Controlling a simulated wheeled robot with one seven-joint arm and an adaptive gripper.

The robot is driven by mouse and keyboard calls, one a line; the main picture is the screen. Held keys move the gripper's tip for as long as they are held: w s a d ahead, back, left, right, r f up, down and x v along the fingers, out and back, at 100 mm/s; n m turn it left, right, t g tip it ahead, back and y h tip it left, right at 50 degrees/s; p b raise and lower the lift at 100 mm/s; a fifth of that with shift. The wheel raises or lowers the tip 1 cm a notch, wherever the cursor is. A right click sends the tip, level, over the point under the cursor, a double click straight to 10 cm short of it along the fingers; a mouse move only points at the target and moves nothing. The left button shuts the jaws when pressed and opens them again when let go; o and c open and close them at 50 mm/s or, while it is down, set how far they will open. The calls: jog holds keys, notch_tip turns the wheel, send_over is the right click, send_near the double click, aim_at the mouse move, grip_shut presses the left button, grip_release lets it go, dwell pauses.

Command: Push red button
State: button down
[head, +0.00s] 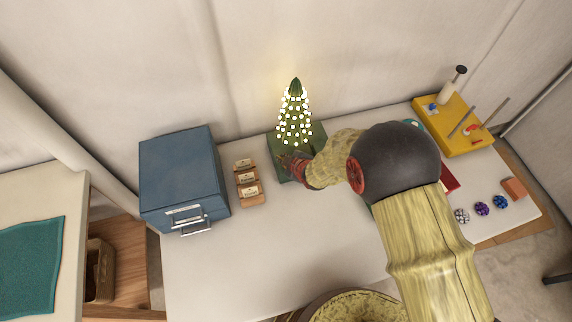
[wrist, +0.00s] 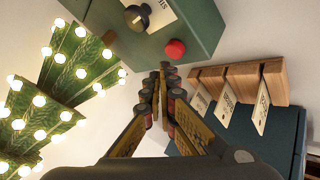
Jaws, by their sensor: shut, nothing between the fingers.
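The red button (wrist: 175,50) shows in the wrist view on a face of a dark green box (wrist: 196,22), near its lower edge. A black knob (wrist: 136,17) and a white label are on the same face. My gripper (wrist: 162,70) is shut and empty, with its fingertips just below the button in the picture. I cannot tell whether they touch it. In the head view my gripper (head: 287,161) is at the green box (head: 318,134) below the lit tree (head: 294,118). The button is not visible there, and my arm covers part of the box.
A wooden rack with cards (head: 249,184) stands left of my gripper, beside a blue cabinet (head: 180,170). The white table (head: 285,245) is clear in front.

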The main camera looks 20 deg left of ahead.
jog(key=shift+f+b, duration=0.45)
jog(key=shift+f+b, duration=0.5)
jog(key=shift+b, duration=0.05)
dwell(0.7)
jog(key=shift+r, duration=0.2)
jog(key=shift+r+p, duration=0.6)
jog(key=shift+r, duration=0.2)
notch_tip(320, 180, up, 6)
jog(key=p, duration=0.3)
jog(key=shift+p, duration=0.4)
